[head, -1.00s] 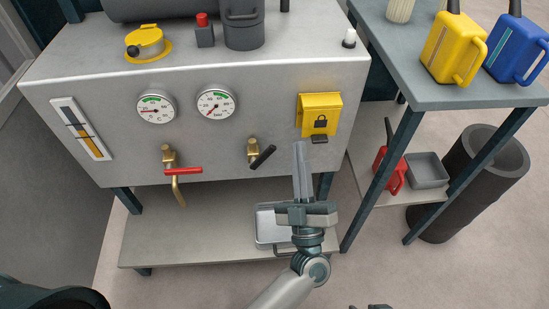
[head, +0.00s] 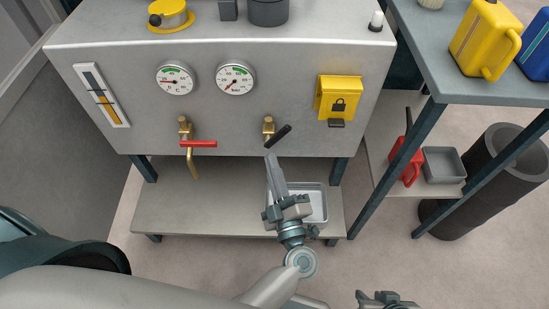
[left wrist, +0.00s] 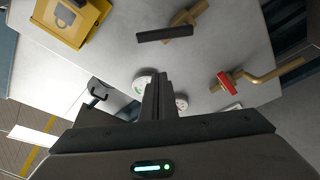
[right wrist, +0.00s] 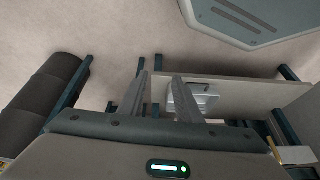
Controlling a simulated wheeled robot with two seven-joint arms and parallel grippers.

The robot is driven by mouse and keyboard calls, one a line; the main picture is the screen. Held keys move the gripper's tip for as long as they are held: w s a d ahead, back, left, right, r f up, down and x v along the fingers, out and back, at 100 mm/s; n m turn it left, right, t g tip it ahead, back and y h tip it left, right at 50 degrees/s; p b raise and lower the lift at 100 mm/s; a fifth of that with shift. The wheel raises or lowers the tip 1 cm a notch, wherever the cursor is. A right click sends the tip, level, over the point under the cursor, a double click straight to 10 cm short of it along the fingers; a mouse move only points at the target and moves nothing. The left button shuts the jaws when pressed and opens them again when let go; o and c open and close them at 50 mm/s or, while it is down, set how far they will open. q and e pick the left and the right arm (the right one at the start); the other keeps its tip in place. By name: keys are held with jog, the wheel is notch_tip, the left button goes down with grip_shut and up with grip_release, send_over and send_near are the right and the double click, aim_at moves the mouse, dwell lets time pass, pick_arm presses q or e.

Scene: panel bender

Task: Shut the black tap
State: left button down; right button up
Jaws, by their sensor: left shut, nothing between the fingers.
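The black tap (head: 278,136) has a brass body and a black lever on the bench's front panel. Its lever slants, upper end to the right. In the left wrist view the black lever (left wrist: 165,35) and brass body show above the fingers, apart from them in the picture. My left gripper (head: 270,157) is shut and empty, its tips just below the lever in the head view; I cannot tell whether they touch. My right gripper (head: 384,298) is at the bottom edge of the head view. In the right wrist view its fingers (right wrist: 161,78) are apart and empty.
A red-handled tap (head: 198,144) with a bent brass spout is to the left. Two gauges (head: 206,79) sit above, and a yellow lock box (head: 338,98) to the right. A metal tray (head: 316,205) lies on the lower shelf. A side table (head: 440,75) stands right.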

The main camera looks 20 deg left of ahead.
pick_arm(q)
notch_tip(320, 180, up, 2)
send_over(277, 141)
jog(key=s+a, duration=0.3)
jog(key=shift+w+d+f, duration=0.25)
jog(key=shift+d+f, duration=0.6)
jog(key=shift+d, duration=0.3)
jog(key=shift+d+f, duration=0.2)
jog(key=shift+d, duration=0.1)
jog(key=shift+w+d+f, duration=0.1)
jog(key=shift+d+f, duration=0.1)
jog(key=shift+d, duration=0.05)
pick_arm(e)
jog(key=shift+s+a, duration=0.1)
jog(key=shift+a, duration=0.15)
pick_arm(q)
jog(key=shift+d, duration=0.1)
pick_arm(e)
jog(key=shift+d, duration=0.15)
